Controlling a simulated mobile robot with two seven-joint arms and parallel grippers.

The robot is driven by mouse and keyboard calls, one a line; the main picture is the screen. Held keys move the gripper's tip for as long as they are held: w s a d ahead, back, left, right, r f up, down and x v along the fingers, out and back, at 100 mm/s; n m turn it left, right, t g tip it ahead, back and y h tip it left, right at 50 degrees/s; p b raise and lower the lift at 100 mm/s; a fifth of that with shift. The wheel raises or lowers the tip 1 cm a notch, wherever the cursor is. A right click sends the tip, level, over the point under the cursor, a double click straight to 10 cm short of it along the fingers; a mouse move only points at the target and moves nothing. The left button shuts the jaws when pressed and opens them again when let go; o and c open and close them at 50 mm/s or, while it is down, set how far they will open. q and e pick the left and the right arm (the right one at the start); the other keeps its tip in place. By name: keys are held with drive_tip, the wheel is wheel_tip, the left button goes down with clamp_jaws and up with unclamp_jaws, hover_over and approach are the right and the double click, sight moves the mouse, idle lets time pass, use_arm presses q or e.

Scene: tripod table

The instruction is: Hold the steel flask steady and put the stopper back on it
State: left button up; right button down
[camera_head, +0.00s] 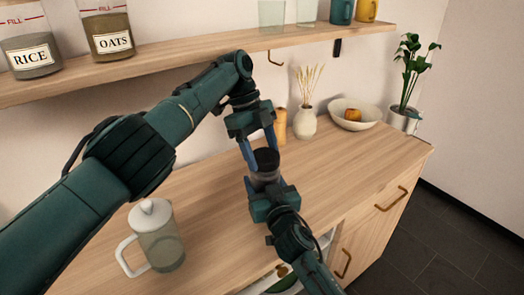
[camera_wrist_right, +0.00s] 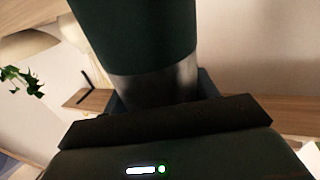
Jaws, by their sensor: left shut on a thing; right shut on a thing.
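The steel flask (camera_head: 264,177) stands upright near the middle of the head view; its grey metal upper part shows between the two grippers. In the right wrist view, the flask (camera_wrist_right: 160,85) shows a grey metal band beside a wide dark green part. My right gripper (camera_head: 266,186) is shut around the flask from the front. The black stopper (camera_head: 266,158) is at the flask's top, between the fingers of my left gripper (camera_head: 260,157), which is shut on it from above. I cannot tell whether the stopper is seated or slightly above the mouth.
A lidded glass jug (camera_head: 158,238) stands front left on the wooden counter (camera_head: 345,170). Behind the grippers are a wooden cylinder (camera_head: 281,125), a vase (camera_head: 305,123) and a bowl (camera_head: 354,116). The wall shelf (camera_head: 180,58) passes close behind my left arm.

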idle(0.3)
use_arm(q)
drive_tip(key=o, duration=1)
drive_tip(key=shift+s, duration=0.1)
drive_tip(key=shift+c, duration=0.2)
drive_tip(key=shift+c, duration=0.4)
